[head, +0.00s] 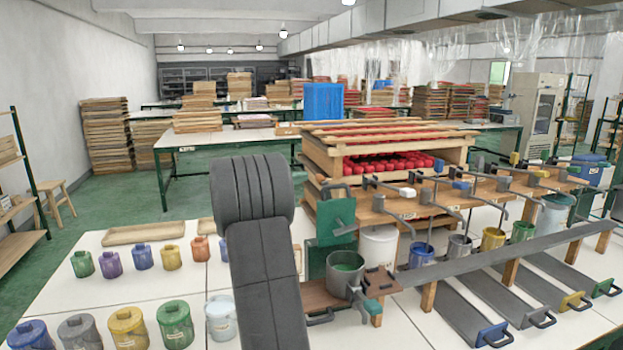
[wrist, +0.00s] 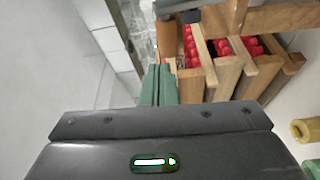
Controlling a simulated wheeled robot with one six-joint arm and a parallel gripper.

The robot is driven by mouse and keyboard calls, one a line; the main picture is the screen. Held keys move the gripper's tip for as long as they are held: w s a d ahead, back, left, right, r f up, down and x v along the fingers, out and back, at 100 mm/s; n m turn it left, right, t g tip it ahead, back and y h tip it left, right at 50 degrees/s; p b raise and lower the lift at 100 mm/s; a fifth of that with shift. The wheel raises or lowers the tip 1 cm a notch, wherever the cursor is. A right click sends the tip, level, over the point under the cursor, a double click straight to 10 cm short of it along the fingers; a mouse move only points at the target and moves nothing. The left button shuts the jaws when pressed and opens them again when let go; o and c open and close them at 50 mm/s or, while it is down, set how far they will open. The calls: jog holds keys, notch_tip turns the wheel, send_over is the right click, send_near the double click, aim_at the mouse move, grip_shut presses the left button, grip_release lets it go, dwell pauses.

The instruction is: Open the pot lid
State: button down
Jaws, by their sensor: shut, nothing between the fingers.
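A grey pot (head: 345,273) with green paint inside stands on a small wooden stand on the table, to the right of my arm in the head view. Its top is uncovered and the green surface shows. A green square plate with a grey handle (head: 333,220) stands upright just behind it; it looks like the pot lid raised, but I cannot tell how it is attached. My gripper (wrist: 158,85) shows in the wrist view with its two green fingers together and nothing between them. In the head view the gripper cannot be made out; only my dark arm shows.
A wooden rack (head: 400,150) of trays with red pieces stands behind the pot. Several lidded jars (head: 175,324) are on the table at left. Small cups and grey chutes (head: 490,300) fill the right. A wooden tray (head: 143,233) lies at left.

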jog(key=b+v, duration=0.1)
jog(key=v, duration=0.7)
jog(key=shift+a, duration=0.15)
jog(key=p+x, duration=0.3)
jog(key=x, duration=1)
jog(key=shift+w+d, duration=0.25)
jog(key=shift+d, duration=0.05)
jog(key=shift+r, duration=0.15)
